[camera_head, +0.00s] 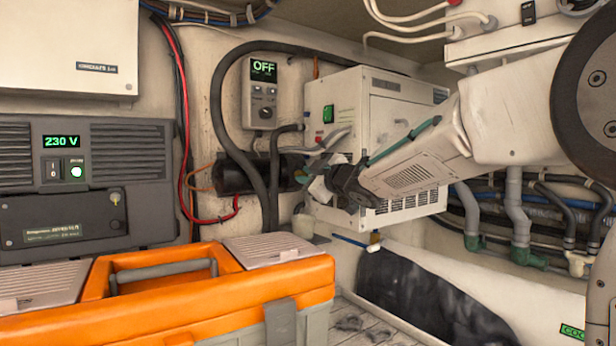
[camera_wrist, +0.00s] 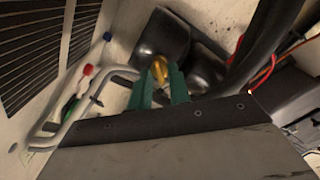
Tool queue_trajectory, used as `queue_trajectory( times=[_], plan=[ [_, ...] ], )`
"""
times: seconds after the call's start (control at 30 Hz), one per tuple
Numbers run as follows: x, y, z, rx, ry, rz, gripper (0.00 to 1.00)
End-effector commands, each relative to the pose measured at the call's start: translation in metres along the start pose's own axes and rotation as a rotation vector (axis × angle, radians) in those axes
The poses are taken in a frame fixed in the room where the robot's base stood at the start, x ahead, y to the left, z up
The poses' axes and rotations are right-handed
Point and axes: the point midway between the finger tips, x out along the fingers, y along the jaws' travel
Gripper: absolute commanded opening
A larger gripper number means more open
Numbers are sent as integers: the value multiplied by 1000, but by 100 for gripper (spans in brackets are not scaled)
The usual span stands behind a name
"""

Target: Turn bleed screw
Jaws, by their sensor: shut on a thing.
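The bleed screw appears to be the small brass-coloured piece (camera_wrist: 160,68) in the wrist view. My gripper (camera_wrist: 159,82) has its two green fingers closed on this piece, with a dark rounded housing just behind it. In the head view my gripper (camera_head: 318,178) reaches in from the right, in front of the white boxed unit (camera_head: 338,108) and beside the black cylinder (camera_head: 236,174). The screw is hidden there by my gripper. How far the screw is turned cannot be told.
A control panel (camera_head: 264,92) reading OFF hangs on the back wall. Black hoses (camera_head: 217,95) run close to my gripper. An orange toolbox (camera_head: 170,283) fills the front left. Grey pipes (camera_head: 518,205) stand at the right. A unit reading 230 V (camera_head: 85,215) is at left.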

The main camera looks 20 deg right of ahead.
Motion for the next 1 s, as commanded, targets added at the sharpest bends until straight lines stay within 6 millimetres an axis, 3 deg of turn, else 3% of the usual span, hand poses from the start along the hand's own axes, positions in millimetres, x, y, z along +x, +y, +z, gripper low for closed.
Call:
queue_trajectory(
  times=[1.0],
  plan=[
    [0, -4, 2, -965, 2, -2, 0]
  ],
)
